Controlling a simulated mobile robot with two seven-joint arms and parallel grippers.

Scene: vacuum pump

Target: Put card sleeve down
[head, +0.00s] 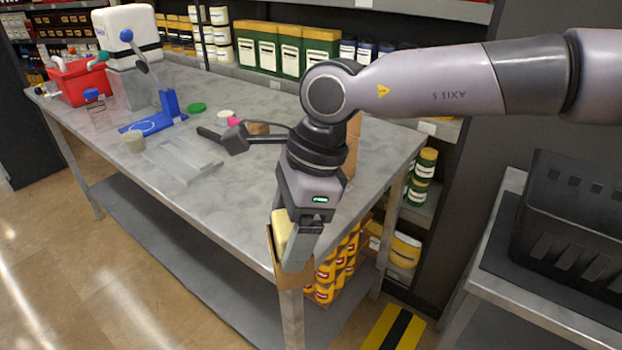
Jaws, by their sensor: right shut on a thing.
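My right gripper (290,255) points down at the near corner of the workbench. It is shut on a brown card sleeve (273,250), seen as a narrow strip beside and below the fingers. A pale yellow block-like piece (284,226) shows at the fingers; I cannot tell whether it is inside the sleeve. The grey finger hides part of the sleeve, and I cannot tell whether it touches the bench edge. My left gripper is out of view.
A flat clear piece (180,160) lies mid-bench. A black crate (570,215) stands right. The near bench top is clear.

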